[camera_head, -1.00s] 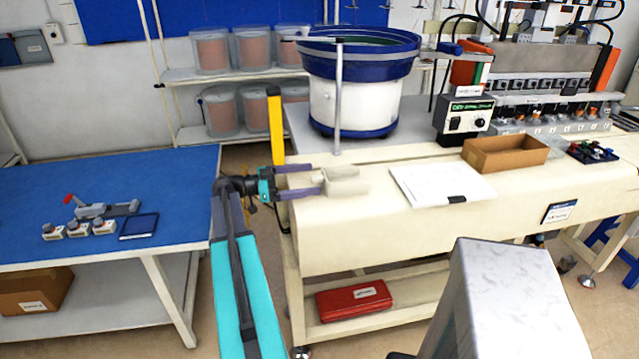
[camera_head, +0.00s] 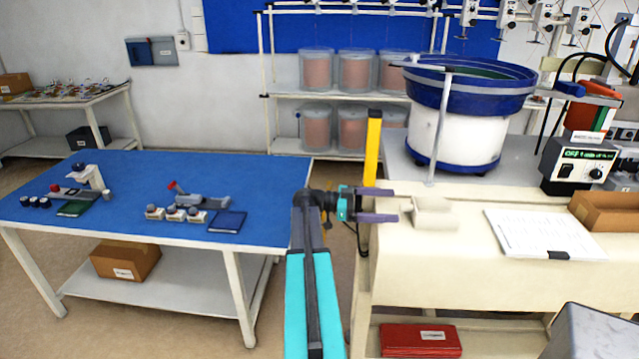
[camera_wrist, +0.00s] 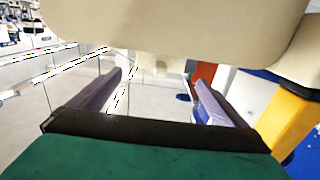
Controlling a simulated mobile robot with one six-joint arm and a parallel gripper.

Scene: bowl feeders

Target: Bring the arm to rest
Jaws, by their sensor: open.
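My gripper (camera_head: 395,205) is open, with its two purple-grey fingers spread and nothing seen between them. In the head view it points right, at the left end of the cream bench (camera_head: 480,277), close to a small cream block (camera_head: 436,213) there. I cannot tell whether the fingertips touch it. My arm reaches up from the bottom of the picture. In the wrist view my gripper (camera_wrist: 160,90) shows both fingers apart, with a cream surface across the top.
A yellow post (camera_head: 372,150) stands just behind my gripper. A blue-topped table (camera_head: 262,172) with small devices is to the left. A blue and white bowl feeder (camera_head: 458,130), a control box (camera_head: 578,165) and a paper sheet (camera_head: 540,233) are on the right. Floor shows between table and bench.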

